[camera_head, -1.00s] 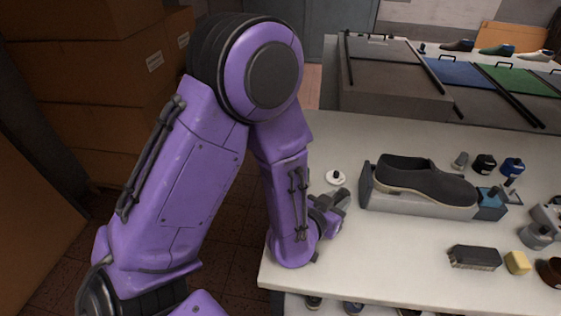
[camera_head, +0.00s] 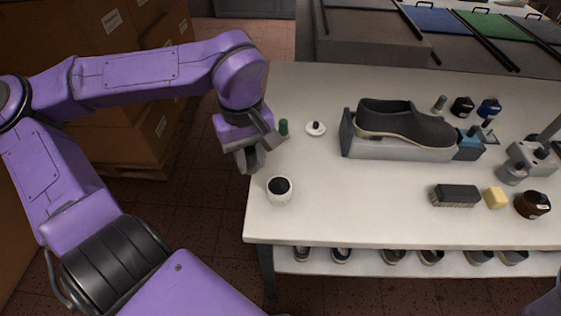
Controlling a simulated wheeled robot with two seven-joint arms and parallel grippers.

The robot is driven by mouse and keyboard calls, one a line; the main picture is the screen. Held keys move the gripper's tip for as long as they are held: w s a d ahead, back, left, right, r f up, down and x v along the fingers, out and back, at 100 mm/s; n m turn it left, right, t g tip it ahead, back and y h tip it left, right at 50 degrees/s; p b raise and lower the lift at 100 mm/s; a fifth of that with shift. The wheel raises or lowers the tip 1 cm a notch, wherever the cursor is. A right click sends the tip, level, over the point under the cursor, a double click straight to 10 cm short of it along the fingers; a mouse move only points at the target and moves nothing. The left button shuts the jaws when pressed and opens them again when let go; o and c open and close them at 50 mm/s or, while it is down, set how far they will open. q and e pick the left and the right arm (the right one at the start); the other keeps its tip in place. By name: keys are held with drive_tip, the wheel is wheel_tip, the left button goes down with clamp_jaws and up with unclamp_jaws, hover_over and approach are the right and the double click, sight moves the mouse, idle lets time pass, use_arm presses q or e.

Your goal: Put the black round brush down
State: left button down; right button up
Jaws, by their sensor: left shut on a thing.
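My left gripper (camera_head: 248,158) points down at the left edge of the white table. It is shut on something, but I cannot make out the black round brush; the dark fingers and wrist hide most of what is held. A white jar (camera_head: 281,196) with a black round top surface stands just right of and nearer than the gripper, apart from it. A small green cylinder (camera_head: 283,127) shows just right of the wrist; I cannot tell whether it touches the gripper. My right gripper is not in view.
A white lid with a black knob (camera_head: 316,129) lies behind the jar. A dark shoe (camera_head: 403,121) sits on a grey stand. A dark brush block (camera_head: 456,194), a yellow block (camera_head: 495,197) and a brown jar (camera_head: 532,204) are at the right. The front middle table is clear.

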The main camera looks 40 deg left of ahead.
use_arm(q)
drive_tip(key=shift+s+d+r+m+g+h, duration=0.3)
drive_tip(key=shift+s+d+r+m, duration=0.2)
drive_tip(key=shift+s+d+r, duration=0.4)
drive_tip(key=shift+f, duration=0.1)
drive_tip(key=w+a+f, duration=0.1)
drive_tip(key=w+f, duration=0.2)
drive_tip(key=w, duration=0.1)
drive_tip(key=w+f, duration=0.3)
drive_tip(key=w, duration=0.2)
drive_tip(key=w+a+f, duration=0.1)
drive_tip(key=w+f, duration=0.2)
drive_tip(key=w, duration=0.1)
drive_tip(key=shift+w+a+f, duration=0.2)
drive_tip(key=shift+a+f, duration=0.1)
drive_tip(key=shift+f, duration=0.05)
drive_tip(key=shift+w+f+p, duration=0.25)
drive_tip(key=shift+f+p, duration=0.7)
drive_tip(key=shift+f, duration=0.55)
drive_tip(key=c, duration=0.8)
unclamp_jaws()
drive_tip(key=shift+s, duration=0.1)
drive_tip(key=shift+c, duration=0.2)
